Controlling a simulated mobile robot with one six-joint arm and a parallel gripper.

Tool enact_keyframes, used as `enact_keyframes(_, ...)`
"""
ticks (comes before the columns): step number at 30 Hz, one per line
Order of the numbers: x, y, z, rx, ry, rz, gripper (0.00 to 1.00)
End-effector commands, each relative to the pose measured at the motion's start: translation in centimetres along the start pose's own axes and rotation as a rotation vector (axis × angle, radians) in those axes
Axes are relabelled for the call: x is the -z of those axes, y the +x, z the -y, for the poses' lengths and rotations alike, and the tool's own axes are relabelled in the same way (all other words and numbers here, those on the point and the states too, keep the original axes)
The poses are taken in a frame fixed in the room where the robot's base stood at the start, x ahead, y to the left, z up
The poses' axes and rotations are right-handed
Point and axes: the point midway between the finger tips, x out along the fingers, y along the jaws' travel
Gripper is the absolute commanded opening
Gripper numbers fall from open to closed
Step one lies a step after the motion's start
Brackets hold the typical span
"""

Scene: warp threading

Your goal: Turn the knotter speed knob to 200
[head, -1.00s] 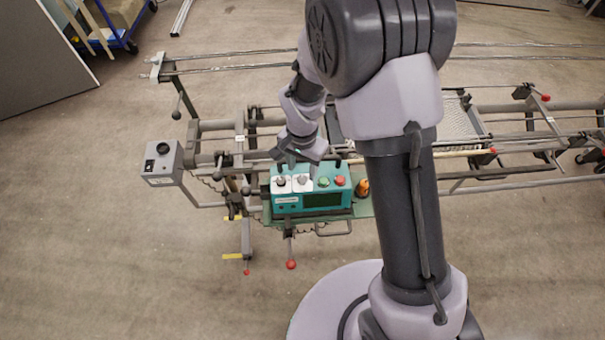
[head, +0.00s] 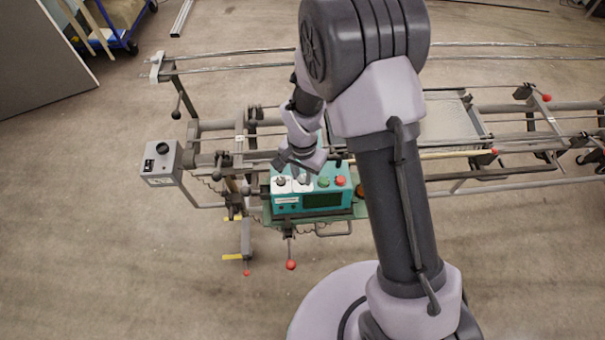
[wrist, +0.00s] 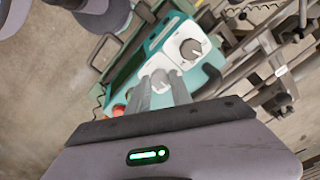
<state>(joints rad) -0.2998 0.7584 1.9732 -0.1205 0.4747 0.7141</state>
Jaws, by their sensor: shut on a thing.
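The teal control box (head: 322,202) has two knobs on white plates along its top. The left knob (head: 281,181) is free; it also shows in the wrist view (wrist: 191,48), with a grey dial and a pointer on its white plate. The right knob (wrist: 160,82) sits between my fingertips. My gripper (wrist: 162,92) is shut on this right knob, pointing down at the box top; it is above the box in the head view (head: 302,176). The dial marks are too small to read, and my fingers hide part of the right knob's plate.
A green button (head: 323,182) and a red button (head: 340,181) lie right of the knobs. A dark handle (wrist: 208,80) stands close to the box. Frame rails and levers surround it. A grey box (head: 161,163) stands to the left. The front floor is open.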

Motion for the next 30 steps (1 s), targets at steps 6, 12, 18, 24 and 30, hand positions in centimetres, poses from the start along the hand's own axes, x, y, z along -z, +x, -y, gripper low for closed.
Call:
enact_keyframes(6,0.0,0.03,0.01,0.0,-0.035,0.0,0.0)
enact_keyframes(12,0.02,0.08,0.04,0.001,-0.147,-0.001,0.0)
enact_keyframes(18,0.03,0.09,0.05,0.001,-0.323,-0.001,0.0)
enact_keyframes(24,0.02,0.04,0.05,0.001,-0.503,-0.001,0.0)
enact_keyframes(30,0.04,-0.02,0.06,0.001,-0.66,-0.002,0.0)
